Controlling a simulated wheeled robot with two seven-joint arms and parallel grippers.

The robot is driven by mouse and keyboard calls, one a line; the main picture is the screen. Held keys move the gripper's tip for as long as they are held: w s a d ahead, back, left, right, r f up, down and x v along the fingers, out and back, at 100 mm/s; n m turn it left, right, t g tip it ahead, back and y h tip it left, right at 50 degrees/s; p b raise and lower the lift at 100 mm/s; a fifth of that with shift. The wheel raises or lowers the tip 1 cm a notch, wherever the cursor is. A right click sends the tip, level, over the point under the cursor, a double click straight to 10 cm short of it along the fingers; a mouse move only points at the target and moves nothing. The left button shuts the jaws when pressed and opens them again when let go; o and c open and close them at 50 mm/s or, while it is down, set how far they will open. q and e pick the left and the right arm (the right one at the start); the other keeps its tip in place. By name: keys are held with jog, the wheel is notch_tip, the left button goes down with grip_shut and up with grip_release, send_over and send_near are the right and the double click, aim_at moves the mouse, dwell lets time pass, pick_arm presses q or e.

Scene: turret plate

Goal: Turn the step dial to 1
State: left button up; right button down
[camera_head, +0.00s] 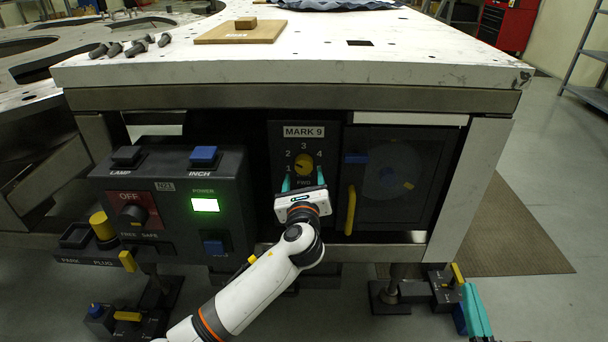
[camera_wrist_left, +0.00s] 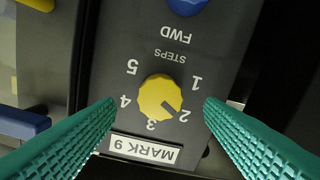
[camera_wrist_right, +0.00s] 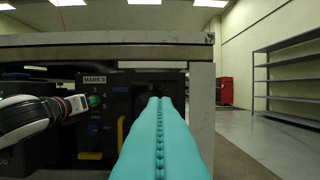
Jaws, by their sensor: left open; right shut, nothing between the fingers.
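The step dial (camera_head: 304,164) is a yellow knob on a dark panel under the "MARK 9" label. It shows large in the left wrist view (camera_wrist_left: 160,97), where the panel appears upside down. Its dark pointer mark points at the 2. My left gripper (camera_head: 303,179) is open, with its teal fingers (camera_wrist_left: 160,115) spread on either side of the knob and apart from it. My right gripper (camera_head: 478,312) is shut and empty, low at the right; its closed fingers also fill the middle of the right wrist view (camera_wrist_right: 160,130).
A blue button (camera_wrist_left: 187,5) sits by the FWD label. A window door with a yellow handle (camera_head: 350,210) is right of the panel. A control box (camera_head: 170,185) with a green POWER light stands left. A wooden board (camera_head: 240,32) and several bolts lie on the white plate.

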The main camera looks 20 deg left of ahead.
aim_at(304, 168)
pick_arm(q)
jog(key=b+x, duration=0.1)
jog(key=x, duration=0.2)
jog(key=shift+w+a, duration=0.15)
jog(key=shift+w, duration=0.35)
pick_arm(e)
jog(key=r+t, duration=0.1)
jog(key=s+r+t+y, duration=0.1)
jog(key=r, duration=0.1)
jog(key=s+r+t, duration=0.1)
jog(key=shift+a+r+t, duration=0.15)
jog(key=shift+r+t, duration=0.25)
pick_arm(q)
jog(key=shift+c, duration=0.2)
jog(key=c, duration=0.9)
jog(key=shift+c, duration=0.2)
pick_arm(e)
jog(key=shift+w, duration=0.15)
